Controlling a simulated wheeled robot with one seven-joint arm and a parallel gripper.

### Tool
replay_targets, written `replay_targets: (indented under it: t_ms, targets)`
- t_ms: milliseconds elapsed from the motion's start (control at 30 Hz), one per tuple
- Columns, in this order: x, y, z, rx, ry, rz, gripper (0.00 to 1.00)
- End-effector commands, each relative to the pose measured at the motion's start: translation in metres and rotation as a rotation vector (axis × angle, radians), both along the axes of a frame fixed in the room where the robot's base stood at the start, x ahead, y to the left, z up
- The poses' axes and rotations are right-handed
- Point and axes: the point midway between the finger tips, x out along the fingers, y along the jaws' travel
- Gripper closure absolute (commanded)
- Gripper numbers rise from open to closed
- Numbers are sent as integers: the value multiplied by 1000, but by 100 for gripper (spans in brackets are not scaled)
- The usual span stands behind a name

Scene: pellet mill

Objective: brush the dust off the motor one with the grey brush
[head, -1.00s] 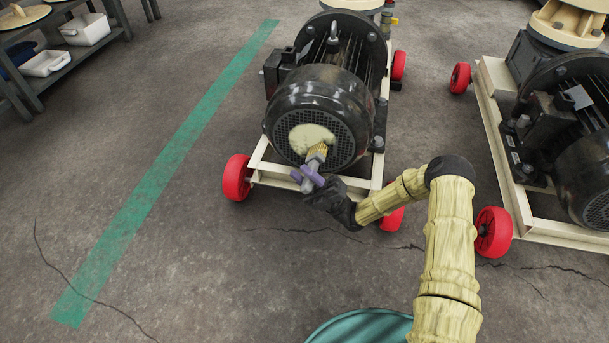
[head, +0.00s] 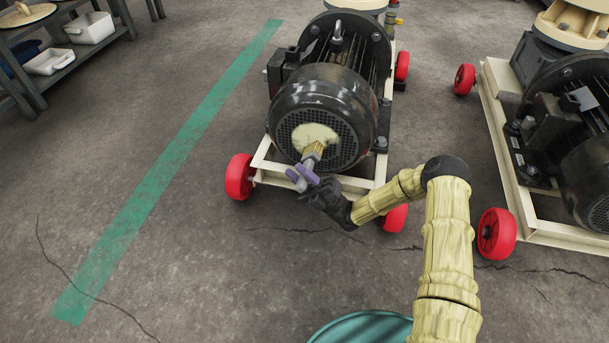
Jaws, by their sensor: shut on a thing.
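A black motor (head: 318,112) with a round grille faces me on a cream frame with red wheels. A pale dust patch (head: 314,136) covers part of its grille. My gripper (head: 303,179) is shut on the grey brush (head: 308,163), just in front of the grille. The brush's tan bristles point up at the lower edge of the dust patch and appear to touch it. The gripper's fingers hide part of the brush's handle.
A second motor (head: 594,165) on a cream wheeled frame (head: 524,205) stands at the right. A grey shelf (head: 72,62) with white trays (head: 48,62) is at the top left. A green line (head: 165,175) crosses the open, cracked floor at the left.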

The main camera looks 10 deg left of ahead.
Motion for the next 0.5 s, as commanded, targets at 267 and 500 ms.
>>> replay_targets:
  t_ms: [267,500]
  targets:
    - [1,12,-1,2,-1,-1,100]
    - [1,12,-1,2,-1,-1,100]
